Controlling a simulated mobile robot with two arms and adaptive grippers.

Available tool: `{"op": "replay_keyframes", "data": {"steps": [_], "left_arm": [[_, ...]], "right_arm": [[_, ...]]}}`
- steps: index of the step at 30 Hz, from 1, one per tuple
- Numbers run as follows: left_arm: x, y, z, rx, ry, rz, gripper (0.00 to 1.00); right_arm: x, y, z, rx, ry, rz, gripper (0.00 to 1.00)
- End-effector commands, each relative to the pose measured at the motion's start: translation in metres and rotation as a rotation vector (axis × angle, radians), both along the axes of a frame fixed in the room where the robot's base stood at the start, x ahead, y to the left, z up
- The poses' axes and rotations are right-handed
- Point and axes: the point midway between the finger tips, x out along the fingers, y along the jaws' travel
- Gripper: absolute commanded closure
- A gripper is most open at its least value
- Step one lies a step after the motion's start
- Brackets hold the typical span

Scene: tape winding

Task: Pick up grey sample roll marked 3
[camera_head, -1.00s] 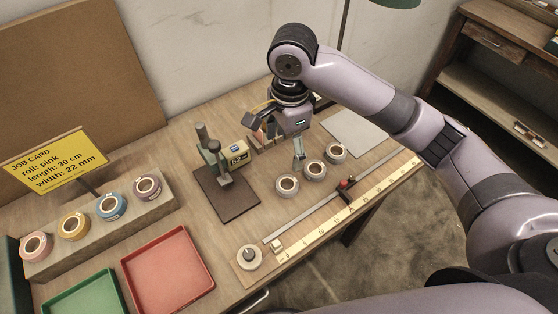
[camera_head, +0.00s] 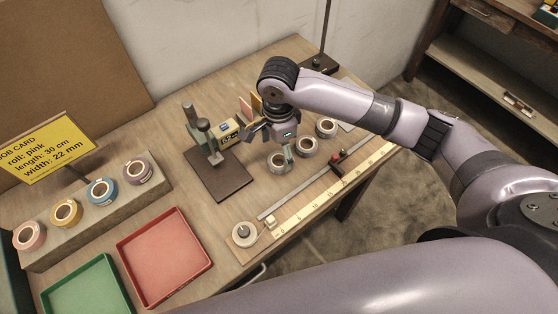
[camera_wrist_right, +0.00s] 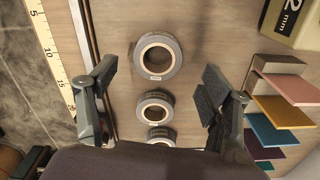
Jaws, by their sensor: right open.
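Three grey rolls stand in a row on the table. The front-left one (camera_head: 279,168) is partly behind a finger of my right gripper; the middle one (camera_head: 307,147) and the back one (camera_head: 326,128) are clear of it. In the right wrist view they are the top roll (camera_wrist_right: 158,73), the middle roll (camera_wrist_right: 154,118) and the bottom roll (camera_wrist_right: 160,144), partly cut off by my gripper body. Their labels are too small to read, so I cannot tell which is marked 3. My right gripper (camera_head: 269,146) is open and empty above the front-left roll; its fingers (camera_wrist_right: 158,84) spread on both sides of the row.
A gauge stand on a dark plate (camera_head: 230,184) is left of the rolls. A ruler strip (camera_head: 300,217) with a rail runs in front. Coloured plates (camera_wrist_right: 285,112) stand beside the right finger. Coloured rolls on a block (camera_head: 150,190) and red (camera_head: 160,290) and green trays are left.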

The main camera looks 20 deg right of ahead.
Motion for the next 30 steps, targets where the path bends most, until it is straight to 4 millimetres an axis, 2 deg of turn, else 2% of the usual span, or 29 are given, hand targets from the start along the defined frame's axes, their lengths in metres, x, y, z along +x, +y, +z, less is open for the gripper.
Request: {"op": "replay_keyframes", "data": {"steps": [8, 17, 30], "left_arm": [[0.000, 0.000, 0.006, 0.000, 0.000, 0.000, 0.31], [0.000, -0.001, 0.005, -0.001, 0.000, 0.000, 0.31], [0.000, 0.000, 0.005, -0.001, -0.001, 0.001, 0.31]], "right_arm": [[-0.004, -0.004, -0.039, -0.002, 0.002, -0.001, 0.27], [-0.004, -0.003, -0.044, -0.001, 0.000, 0.000, 0.27], [-0.004, -0.003, -0.044, -0.001, 0.000, 0.000, 0.56]]}}
